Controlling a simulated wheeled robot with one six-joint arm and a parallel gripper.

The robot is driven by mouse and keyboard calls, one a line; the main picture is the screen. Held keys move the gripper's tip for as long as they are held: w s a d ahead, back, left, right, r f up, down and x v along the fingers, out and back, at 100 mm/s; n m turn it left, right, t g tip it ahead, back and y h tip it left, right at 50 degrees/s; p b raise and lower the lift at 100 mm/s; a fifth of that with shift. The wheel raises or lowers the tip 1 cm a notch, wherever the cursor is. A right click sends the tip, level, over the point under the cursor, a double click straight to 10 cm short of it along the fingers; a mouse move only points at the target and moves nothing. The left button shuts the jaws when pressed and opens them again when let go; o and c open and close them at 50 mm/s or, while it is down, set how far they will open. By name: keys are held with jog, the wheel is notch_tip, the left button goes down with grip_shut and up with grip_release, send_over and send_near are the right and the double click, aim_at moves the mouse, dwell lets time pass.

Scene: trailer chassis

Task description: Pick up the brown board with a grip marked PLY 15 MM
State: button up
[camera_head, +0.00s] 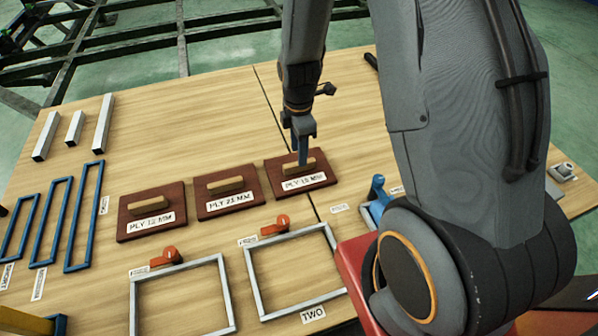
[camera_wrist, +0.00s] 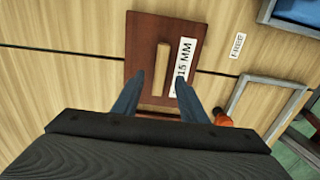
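The brown board marked PLY 15 MM (camera_head: 325,163) lies flat on the table, rightmost of three similar boards in the head view. A light wooden grip (camera_wrist: 162,58) stands on it beside its white label (camera_wrist: 183,62), which reads 15 MM in the wrist view. My gripper (camera_head: 303,158) points down at this grip. In the wrist view my gripper (camera_wrist: 158,80) is open, with one blue finger on each side of the grip and gaps between. I cannot tell how far down the fingers reach. My fingers partly cover the grip in the head view.
Two similar boards, PLY 12 MM (camera_head: 128,231) and the middle board (camera_head: 204,209), lie to the left. Silver frames (camera_head: 248,268) and orange-red tools (camera_head: 275,226) lie in front. Blue frames (camera_head: 94,210) and metal bars (camera_head: 103,124) lie at the left.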

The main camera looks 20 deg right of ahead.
aim_at(299, 168)
notch_tip(299, 168, down, 4)
jog(key=shift+f+b, duration=0.15)
jog(key=shift+b, duration=0.3)
grip_shut()
dwell(1.1)
